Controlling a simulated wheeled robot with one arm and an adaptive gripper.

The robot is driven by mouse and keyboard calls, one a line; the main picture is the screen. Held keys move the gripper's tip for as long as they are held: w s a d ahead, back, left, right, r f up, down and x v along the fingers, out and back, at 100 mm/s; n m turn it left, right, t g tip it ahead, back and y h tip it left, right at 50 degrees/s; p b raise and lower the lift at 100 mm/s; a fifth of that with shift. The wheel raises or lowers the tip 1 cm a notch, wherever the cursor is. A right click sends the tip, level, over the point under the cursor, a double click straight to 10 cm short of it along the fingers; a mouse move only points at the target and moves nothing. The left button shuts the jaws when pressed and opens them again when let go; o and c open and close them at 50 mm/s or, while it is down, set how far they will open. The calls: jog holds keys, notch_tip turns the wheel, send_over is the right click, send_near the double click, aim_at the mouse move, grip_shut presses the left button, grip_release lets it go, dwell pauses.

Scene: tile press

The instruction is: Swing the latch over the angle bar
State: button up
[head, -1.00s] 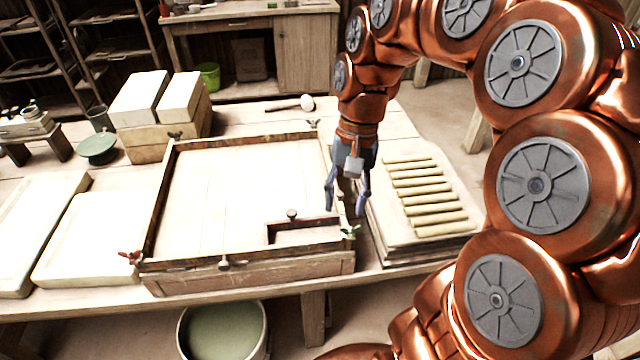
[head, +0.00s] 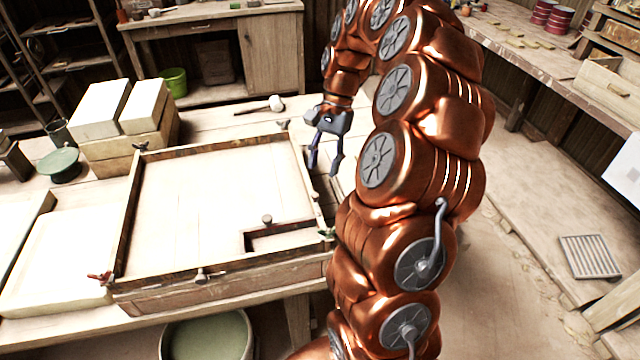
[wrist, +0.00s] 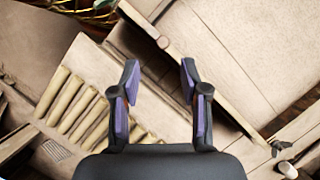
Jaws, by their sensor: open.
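A dark L-shaped angle bar (head: 290,232) lies inside the near right corner of the wooden press frame (head: 122,215); a small knob (head: 267,219) stands at its inner side. A small peg-like fitting (head: 200,275) sits on the near rail, and another round knob (wrist: 163,43) shows on a rail in the wrist view. I cannot tell which fitting is the latch. My gripper (head: 324,168) is open and empty, beside the right rail towards its far end. In the wrist view my gripper (wrist: 157,75) has its fingers spread, with bare surface between them.
Wing nuts mark the frame corners: red (head: 100,278), green (head: 328,232) and dark (head: 140,147). Several clay rods (wrist: 75,100) lie beside the frame. A mallet (head: 274,103) lies behind it. Stacked blocks (head: 140,108) stand back left; a bucket (head: 207,335) is below the table.

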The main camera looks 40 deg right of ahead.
aim_at(317, 195)
jog(key=x, duration=0.4)
jog(key=shift+s+a+r+p, duration=0.1)
jog(key=shift+a+p, duration=0.1)
jog(key=shift+p, duration=0.2)
jog(key=shift+x, duration=1.35)
grip_shut()
jog(key=shift+d, duration=0.45)
jog(key=shift+a, duration=0.35)
